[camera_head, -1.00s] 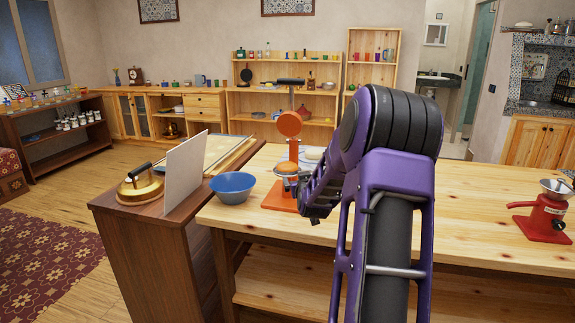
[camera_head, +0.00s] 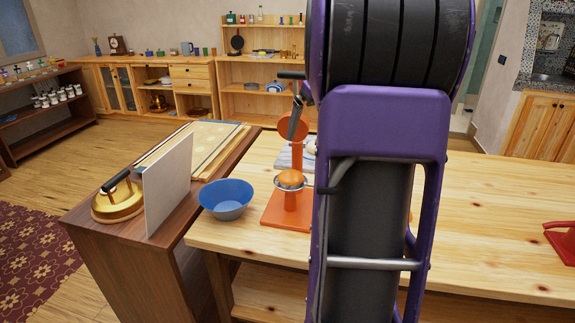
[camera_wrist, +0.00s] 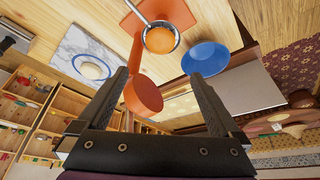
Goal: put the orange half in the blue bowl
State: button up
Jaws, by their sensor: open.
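The orange half (camera_head: 290,179) sits in the metal strainer cup of the orange press (camera_head: 288,213). In the wrist view the orange half (camera_wrist: 161,41) shows from above in its cup. The blue bowl (camera_head: 226,197) stands just left of the press and looks empty; it also shows in the wrist view (camera_wrist: 206,58). My gripper (camera_wrist: 157,76) is open with nothing held. The press's round orange upper part (camera_wrist: 144,97) appears between its fingers; I cannot tell whether they touch. In the head view my arm hides most of the gripper; a dark finger (camera_head: 297,118) shows by the upper part.
A marble board (camera_wrist: 80,58) with a pale round item lies beside the press. An upright white panel (camera_head: 168,185) and a golden kettle (camera_head: 117,200) stand left of the bowl. A red device (camera_head: 561,240) is at the far right. The table's right part is mostly clear.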

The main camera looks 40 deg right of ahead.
send_near(293, 170)
jog(key=x, duration=0.4)
jog(key=shift+a+f, duration=0.2)
jog(key=shift+f, duration=0.15)
jog(key=shift+x, duration=2.65)
jog(key=shift+w+d+r, duration=0.1)
jog(key=c, duration=1.3)
jog(key=shift+r, duration=0.15)
jog(key=shift+r, duration=0.6)
notch_tip(293, 170, up, 2)
jog(key=shift+r, duration=0.1)
jog(key=s+b, duration=0.1)
jog(key=s, duration=0.5)
jog(key=s+b, duration=0.1)
jog(key=s, duration=0.5)
jog(key=s+a, duration=0.1)
jog(key=s, duration=0.5)
jog(key=shift+b, duration=0.4)
